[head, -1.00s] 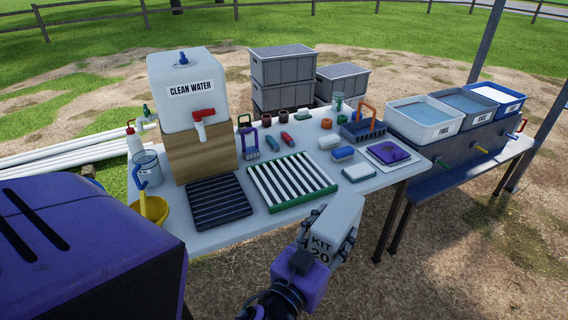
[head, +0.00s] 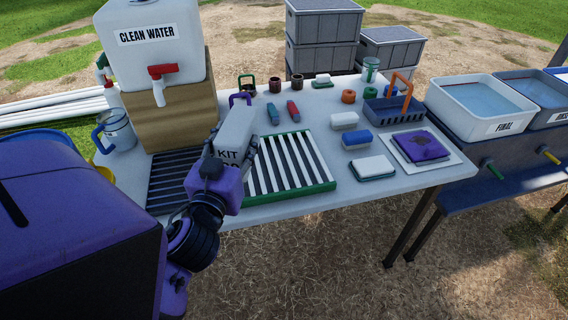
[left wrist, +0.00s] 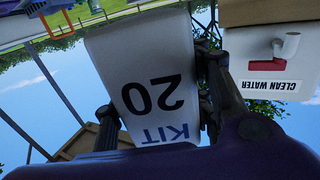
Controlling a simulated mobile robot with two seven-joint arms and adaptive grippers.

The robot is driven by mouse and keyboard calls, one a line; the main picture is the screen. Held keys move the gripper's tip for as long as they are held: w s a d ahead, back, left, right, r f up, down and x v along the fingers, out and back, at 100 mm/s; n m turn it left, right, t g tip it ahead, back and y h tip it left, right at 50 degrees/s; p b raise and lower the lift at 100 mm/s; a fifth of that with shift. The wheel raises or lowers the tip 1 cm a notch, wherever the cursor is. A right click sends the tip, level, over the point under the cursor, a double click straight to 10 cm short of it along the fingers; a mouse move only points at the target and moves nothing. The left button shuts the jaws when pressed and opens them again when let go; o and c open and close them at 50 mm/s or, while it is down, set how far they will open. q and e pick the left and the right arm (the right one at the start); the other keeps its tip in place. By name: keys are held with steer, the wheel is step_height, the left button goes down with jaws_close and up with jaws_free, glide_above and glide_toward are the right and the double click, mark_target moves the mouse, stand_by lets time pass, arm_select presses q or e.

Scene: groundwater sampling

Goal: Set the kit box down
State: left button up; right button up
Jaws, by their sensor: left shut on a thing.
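The kit box (head: 236,132) is a white-grey block marked KIT. My left gripper (head: 232,152) is shut on it, with a finger along each side. In the head view the box shows in front of the table between the dark ribbed rack (head: 168,176) and the green-edged white slatted rack (head: 318,187); I cannot tell its height above the table. In the left wrist view the box (left wrist: 150,75) fills the middle, its KIT 20 lettering upside down. My right gripper is not in view.
The white table (head: 428,182) holds a clean water tank (head: 150,40) on a wooden block, a clear jug (head: 117,130), brushes, a blue caddy (head: 393,108) and a purple cloth (head: 420,146). Bare tabletop lies around the white-topped sponge (head: 372,168). Wash basins (head: 482,107) stand at right.

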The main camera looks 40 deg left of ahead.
arm_select(q)
steer(key=shift+w+a, duration=0.25)
steer(key=shift+w, duration=0.15)
steer(key=shift+w+d+f, duration=0.3)
steer(key=shift+w+f, duration=1.8)
steer(key=shift+w, duration=0.1)
steer(key=shift+w+d+f, duration=0.25)
steer(key=shift+w+f, duration=1.8)
steer(key=shift+w, duration=0.1)
steer(key=shift+w+d+f, duration=0.3)
steer(key=shift+w+f, duration=1.8)
steer(key=shift+w, duration=0.1)
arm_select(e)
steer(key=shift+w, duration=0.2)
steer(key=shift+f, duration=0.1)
arm_select(q)
steer(key=shift+f, duration=0.2)
steer(key=o, duration=1)
steer(key=shift+f, duration=0.1)
steer(key=shift+c, duration=0.2)
steer(key=o, duration=0.4)
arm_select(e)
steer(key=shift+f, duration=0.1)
